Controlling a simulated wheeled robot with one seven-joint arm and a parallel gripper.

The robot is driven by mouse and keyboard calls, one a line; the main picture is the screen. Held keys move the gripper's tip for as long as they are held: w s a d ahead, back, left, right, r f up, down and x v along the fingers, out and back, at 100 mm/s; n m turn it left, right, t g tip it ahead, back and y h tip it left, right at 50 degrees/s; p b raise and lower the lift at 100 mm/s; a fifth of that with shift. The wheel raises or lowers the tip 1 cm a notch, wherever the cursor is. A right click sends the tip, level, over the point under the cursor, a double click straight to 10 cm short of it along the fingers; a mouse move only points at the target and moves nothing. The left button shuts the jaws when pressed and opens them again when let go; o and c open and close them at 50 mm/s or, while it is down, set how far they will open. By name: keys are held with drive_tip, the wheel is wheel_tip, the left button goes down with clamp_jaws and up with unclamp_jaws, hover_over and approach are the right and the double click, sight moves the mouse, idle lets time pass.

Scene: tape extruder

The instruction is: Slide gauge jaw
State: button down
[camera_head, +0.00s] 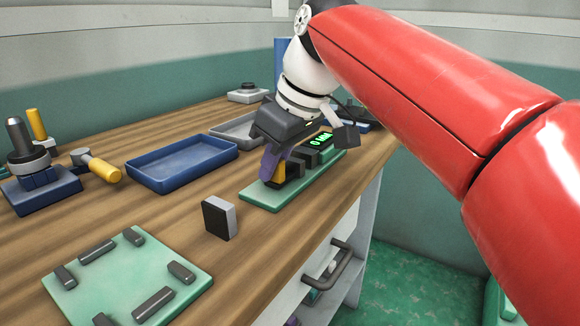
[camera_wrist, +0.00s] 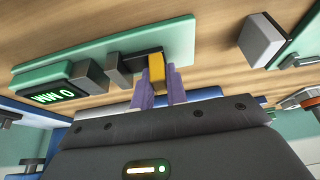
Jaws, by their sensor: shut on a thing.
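The gauge is a green base plate (camera_head: 262,196) with a lit green readout (camera_head: 321,140) and dark blocks on it, near the right edge of the bench. The readout also shows in the wrist view (camera_wrist: 52,98), upside down, and seems to show 0 and MM. A yellow jaw piece (camera_wrist: 157,75) stands at one end of the plate beside a dark block (camera_wrist: 120,68). My gripper (camera_wrist: 158,90) has purple fingers, one on each side of the yellow piece, shut on it. In the head view my gripper (camera_head: 272,163) hides part of the gauge.
A grey and black block (camera_head: 219,217) stands on the bench in front of the gauge. A green plate with several dark pegs (camera_head: 128,275) lies at the front. A blue tray (camera_head: 182,162) and a tool stand (camera_head: 40,185) are to the left.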

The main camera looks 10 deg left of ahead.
drive_tip(key=shift+s+a, duration=0.3)
drive_tip(key=shift+s, duration=0.35)
drive_tip(key=shift+s+a, duration=0.25)
drive_tip(key=shift+s, duration=0.35)
drive_tip(key=c, duration=1.3)
unclamp_jaws()
drive_tip(key=shift+p+v, duration=1.85)
drive_tip(key=shift+v, duration=2.15)
